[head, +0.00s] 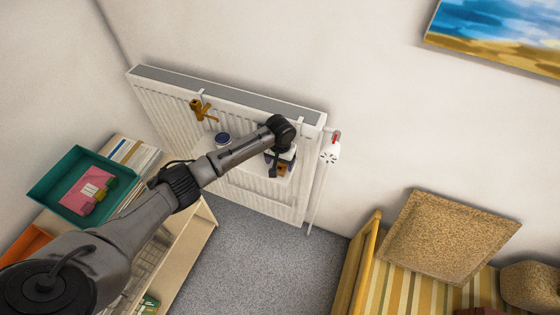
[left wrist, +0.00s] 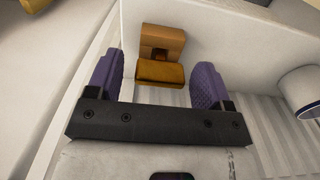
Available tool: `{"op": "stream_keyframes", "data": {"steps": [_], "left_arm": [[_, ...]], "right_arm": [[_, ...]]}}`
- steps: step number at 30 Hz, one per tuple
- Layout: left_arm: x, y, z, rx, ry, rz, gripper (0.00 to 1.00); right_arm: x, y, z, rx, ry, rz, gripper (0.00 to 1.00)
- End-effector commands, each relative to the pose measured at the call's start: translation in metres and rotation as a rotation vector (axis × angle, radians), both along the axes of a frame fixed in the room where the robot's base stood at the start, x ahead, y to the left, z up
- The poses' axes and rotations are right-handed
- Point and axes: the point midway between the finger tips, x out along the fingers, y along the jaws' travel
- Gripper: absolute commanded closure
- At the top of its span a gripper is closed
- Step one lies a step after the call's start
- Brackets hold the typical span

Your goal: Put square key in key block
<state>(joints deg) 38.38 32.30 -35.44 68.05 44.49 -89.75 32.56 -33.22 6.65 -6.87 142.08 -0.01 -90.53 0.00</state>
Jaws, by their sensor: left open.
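My left gripper (head: 279,160) is over the white shelf at the radiator's right end. In the left wrist view my left gripper (left wrist: 159,66) has its two purple fingers wide apart. Between and beyond them is an orange-brown block (left wrist: 174,36) with a dark opening in its face. A golden-brown squarish piece (left wrist: 160,73) lies directly in front of the block, between the fingers with gaps on both sides. I cannot tell whether it is the square key or part of the block. In the head view the arm and gripper mostly hide these, leaving a small orange-brown patch (head: 283,168).
A dark blue-topped round container (head: 222,139) stands left on the shelf. A golden-brown object (head: 203,110) hangs on the white radiator (head: 160,98). A valve (head: 330,152) is at its right. A teal tray (head: 52,178) sits on the left bookcase; a striped bench (head: 405,293) is right.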

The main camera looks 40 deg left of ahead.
Motion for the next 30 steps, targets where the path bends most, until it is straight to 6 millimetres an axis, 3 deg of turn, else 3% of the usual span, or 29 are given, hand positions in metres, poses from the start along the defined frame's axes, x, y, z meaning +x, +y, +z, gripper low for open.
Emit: {"op": "stream_keyframes", "data": {"steps": [10,21,30], "left_arm": [[0.000,0.000,0.011,0.001,-0.002,0.000,0.26],[0.001,0.000,0.078,-0.001,-0.003,0.000,0.26],[0.001,0.000,0.115,-0.001,-0.001,0.001,0.26]], "right_arm": [[0.000,-0.003,0.001,-0.009,0.000,0.006,0.57],[0.000,-0.002,0.008,-0.007,0.000,0.004,0.57],[0.000,0.000,0.010,0.001,0.000,0.000,0.57]]}}
